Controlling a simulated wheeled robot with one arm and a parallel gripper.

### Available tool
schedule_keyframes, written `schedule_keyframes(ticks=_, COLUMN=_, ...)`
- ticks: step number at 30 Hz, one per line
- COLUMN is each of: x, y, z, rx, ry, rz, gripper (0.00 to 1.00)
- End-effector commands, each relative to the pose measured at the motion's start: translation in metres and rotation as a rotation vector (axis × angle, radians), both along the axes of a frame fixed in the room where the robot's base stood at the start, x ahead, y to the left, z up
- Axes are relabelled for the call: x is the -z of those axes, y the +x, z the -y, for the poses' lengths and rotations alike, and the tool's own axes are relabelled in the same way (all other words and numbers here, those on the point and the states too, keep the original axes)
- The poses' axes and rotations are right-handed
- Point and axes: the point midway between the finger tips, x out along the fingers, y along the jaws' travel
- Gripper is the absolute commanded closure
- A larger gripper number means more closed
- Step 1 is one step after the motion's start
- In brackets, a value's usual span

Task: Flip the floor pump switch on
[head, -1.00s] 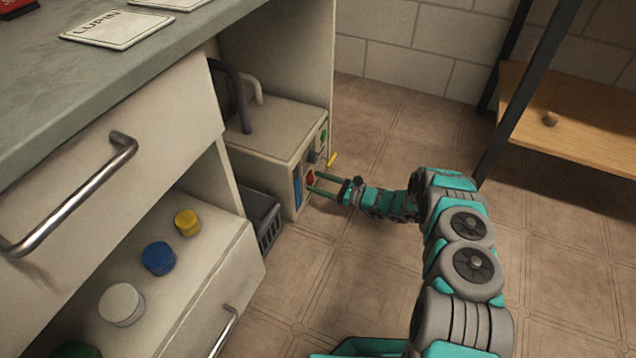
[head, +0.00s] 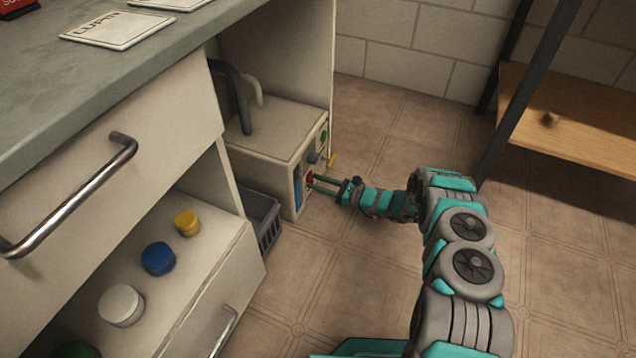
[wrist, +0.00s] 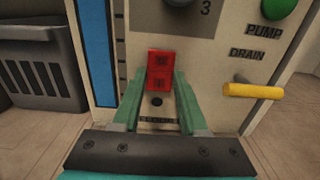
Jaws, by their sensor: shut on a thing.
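The floor pump (head: 262,133) is a cream box on the floor under the counter. Its front panel carries a red rocker switch, seen in the wrist view (wrist: 160,66) and, small, in the head view (head: 310,176). My gripper (wrist: 159,82) is shut on the red switch, one green finger on each side. A label below the switch is partly hidden by my gripper. The panel also has a green lamp or button (wrist: 279,8) by the word PUMP and a yellow lever (wrist: 252,91) under the word DRAIN.
A blue gauge strip (wrist: 93,50) is left of the switch, and a grey knob (head: 312,157) is above it. A grey basket (head: 262,218) stands left of the pump. An open drawer (head: 215,250) is near left. A wooden shelf (head: 570,120) stands right. Floor between is clear.

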Motion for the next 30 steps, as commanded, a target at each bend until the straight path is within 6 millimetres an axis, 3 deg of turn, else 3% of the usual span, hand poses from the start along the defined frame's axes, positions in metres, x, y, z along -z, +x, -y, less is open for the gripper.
schedule_keyframes(ticks=10, x=0.002, y=0.0, z=-0.002, rx=-0.002, ry=0.025, rz=0.006, gripper=1.0)
schedule_keyframes(ticks=23, x=0.009, y=0.002, z=-0.002, rx=0.0, ry=0.229, rz=0.085, gripper=1.0)
schedule_keyframes(ticks=30, x=0.006, y=0.001, z=-0.002, rx=-0.001, ry=0.246, rz=0.092, gripper=1.0)
